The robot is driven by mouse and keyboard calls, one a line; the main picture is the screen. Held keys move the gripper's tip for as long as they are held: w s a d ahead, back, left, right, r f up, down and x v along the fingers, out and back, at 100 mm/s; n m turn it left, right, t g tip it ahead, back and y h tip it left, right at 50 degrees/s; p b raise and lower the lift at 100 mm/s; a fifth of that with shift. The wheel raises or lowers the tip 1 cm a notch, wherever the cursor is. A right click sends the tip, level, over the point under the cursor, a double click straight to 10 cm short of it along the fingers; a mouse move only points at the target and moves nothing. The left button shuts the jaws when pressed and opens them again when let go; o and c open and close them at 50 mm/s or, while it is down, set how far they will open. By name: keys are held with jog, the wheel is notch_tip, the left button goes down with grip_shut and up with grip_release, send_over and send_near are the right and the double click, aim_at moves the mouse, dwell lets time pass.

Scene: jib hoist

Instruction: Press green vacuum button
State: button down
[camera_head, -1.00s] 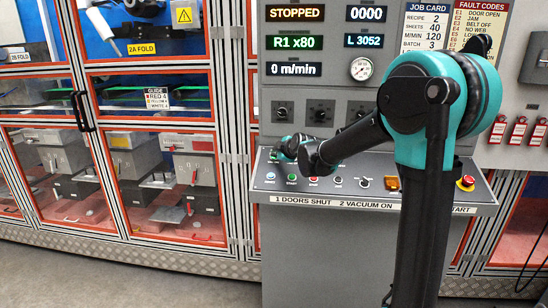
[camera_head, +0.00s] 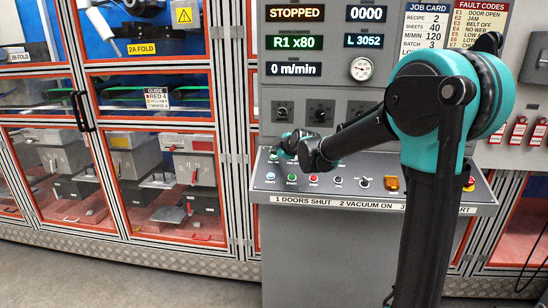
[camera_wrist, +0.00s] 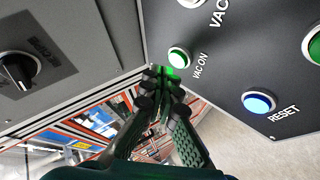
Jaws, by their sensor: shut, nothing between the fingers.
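The green vacuum button (camera_wrist: 179,58), marked VAC ON, is a round green cap in a pale ring on the dark sloped panel (camera_wrist: 215,75). My gripper (camera_wrist: 166,76) is shut and empty. Its fingertips are right beside the button's edge in the wrist view, with a green glow on them. I cannot tell whether they touch it. In the head view my gripper (camera_head: 287,143) is over the upper left of the panel (camera_head: 330,201), partly hidden by my own wrist.
A blue-lit RESET button (camera_wrist: 258,102) and a white-lit button (camera_wrist: 191,2) are near the green one. A black knob (camera_wrist: 19,70) is on the upright panel at left. A red emergency stop (camera_head: 468,184) is at the panel's right end. The display (camera_head: 295,13) reads STOPPED.

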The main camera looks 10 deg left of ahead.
jog(key=shift+s+r, duration=0.35)
jog(key=shift+r, duration=0.4)
jog(key=shift+s+r, duration=0.3)
jog(key=shift+r, duration=0.5)
jog(key=shift+s+r, duration=0.35)
jog(key=shift+r, duration=0.4)
